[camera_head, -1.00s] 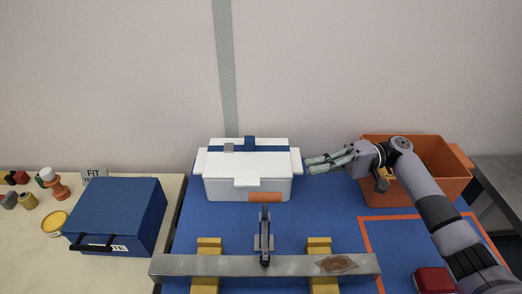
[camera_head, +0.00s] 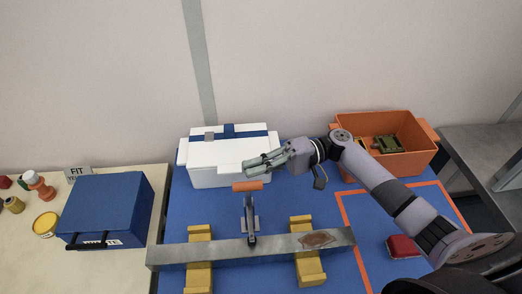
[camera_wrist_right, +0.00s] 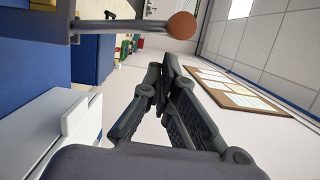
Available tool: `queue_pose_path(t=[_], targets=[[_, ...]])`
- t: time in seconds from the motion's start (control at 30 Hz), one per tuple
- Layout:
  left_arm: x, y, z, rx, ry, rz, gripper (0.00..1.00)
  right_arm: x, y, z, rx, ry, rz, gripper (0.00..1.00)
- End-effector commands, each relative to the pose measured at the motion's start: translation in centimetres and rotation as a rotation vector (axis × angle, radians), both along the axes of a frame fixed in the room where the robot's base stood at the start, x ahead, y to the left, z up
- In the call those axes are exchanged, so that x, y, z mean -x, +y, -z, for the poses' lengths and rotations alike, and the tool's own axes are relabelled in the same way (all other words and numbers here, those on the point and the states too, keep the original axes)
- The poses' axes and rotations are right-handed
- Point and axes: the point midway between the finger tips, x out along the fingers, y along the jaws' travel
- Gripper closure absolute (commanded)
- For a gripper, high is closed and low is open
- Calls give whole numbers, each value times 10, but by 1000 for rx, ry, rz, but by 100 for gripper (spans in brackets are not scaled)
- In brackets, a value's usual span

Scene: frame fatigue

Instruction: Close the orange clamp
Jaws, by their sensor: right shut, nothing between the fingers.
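The clamp (camera_head: 250,222) stands on a grey metal bar (camera_head: 205,252) with its lever upright and its orange handle (camera_head: 247,186) on top. In the right wrist view, the orange handle (camera_wrist_right: 181,25) shows end-on at the upper right end of the grey lever (camera_wrist_right: 110,27). My right gripper (camera_head: 247,167) is shut and empty, just behind the handle in the head view, apart from it as far as I can see. Its fingers meet at the tips in the right wrist view (camera_wrist_right: 162,68). My left gripper is not in view.
Yellow blocks (camera_head: 200,277) support the bar on the blue table. A white box (camera_head: 208,175) stands close behind the clamp and gripper. An orange bin (camera_head: 405,164) is at the back right, a red object (camera_head: 403,247) at the right, and a blue case (camera_head: 108,208) at the left.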

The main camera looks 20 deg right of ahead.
Motion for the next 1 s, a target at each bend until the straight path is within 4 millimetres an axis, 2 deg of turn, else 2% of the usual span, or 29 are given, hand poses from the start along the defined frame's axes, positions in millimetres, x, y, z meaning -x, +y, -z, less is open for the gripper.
queue_pose_path(t=[0.17, 0.5, 0.7, 1.0], targets=[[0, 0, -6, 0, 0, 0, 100, 8, 2, -1, -1, 1, 0, 100], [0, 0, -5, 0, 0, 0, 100, 9, 3, 0, -1, -2, -1, 100], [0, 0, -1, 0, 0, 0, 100, 21, 6, 0, 9, -36, -1, 100], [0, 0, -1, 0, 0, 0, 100, 21, 6, -1, 10, -38, -5, 100]])
